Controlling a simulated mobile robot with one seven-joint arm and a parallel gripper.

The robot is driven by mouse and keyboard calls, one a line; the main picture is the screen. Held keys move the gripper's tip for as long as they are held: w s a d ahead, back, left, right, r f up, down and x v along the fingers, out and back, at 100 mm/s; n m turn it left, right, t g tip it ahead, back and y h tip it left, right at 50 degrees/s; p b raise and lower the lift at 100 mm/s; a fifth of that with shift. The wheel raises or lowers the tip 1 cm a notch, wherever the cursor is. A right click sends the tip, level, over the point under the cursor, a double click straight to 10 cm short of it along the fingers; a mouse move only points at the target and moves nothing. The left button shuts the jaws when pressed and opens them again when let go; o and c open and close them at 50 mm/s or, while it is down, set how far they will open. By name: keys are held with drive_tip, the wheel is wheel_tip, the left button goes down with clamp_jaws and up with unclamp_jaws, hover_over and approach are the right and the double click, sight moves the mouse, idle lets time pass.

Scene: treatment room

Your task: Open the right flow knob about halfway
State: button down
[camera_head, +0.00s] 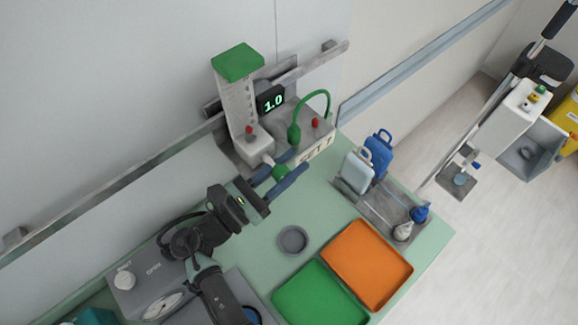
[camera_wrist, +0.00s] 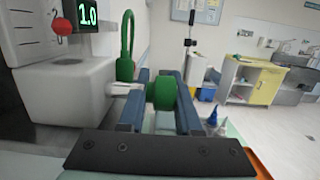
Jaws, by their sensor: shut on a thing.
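The green flow knob (camera_head: 281,173) sticks out on a pale stem from the base of the clear flow tube unit (camera_head: 237,98) on the wall rail. In the wrist view the green knob (camera_wrist: 161,92) sits between the two blue fingers. My gripper (camera_head: 284,174) is shut on this knob; the fingers hide part of its sides. A small dark display (camera_head: 271,102) beside the tube reads 1.0 in green. I see no mark on the knob that shows its angle.
A green hose (camera_head: 313,100) and a red knob (camera_head: 316,123) are close to the right of the tube. Below are a small grey dish (camera_head: 292,240), a green tray (camera_head: 318,296) and an orange tray (camera_head: 368,264). Blue and pale bottles (camera_head: 379,150) stand further right.

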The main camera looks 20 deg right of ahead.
drive_tip(key=shift+s+d+f, duration=0.1)
drive_tip(key=shift+s, duration=0.1)
drive_tip(key=c, duration=0.9)
unclamp_jaws()
drive_tip(key=shift+o, duration=0.9)
drive_tip(key=shift+s, duration=0.1)
drive_tip(key=b+v, duration=0.4)
drive_tip(key=v, duration=0.9)
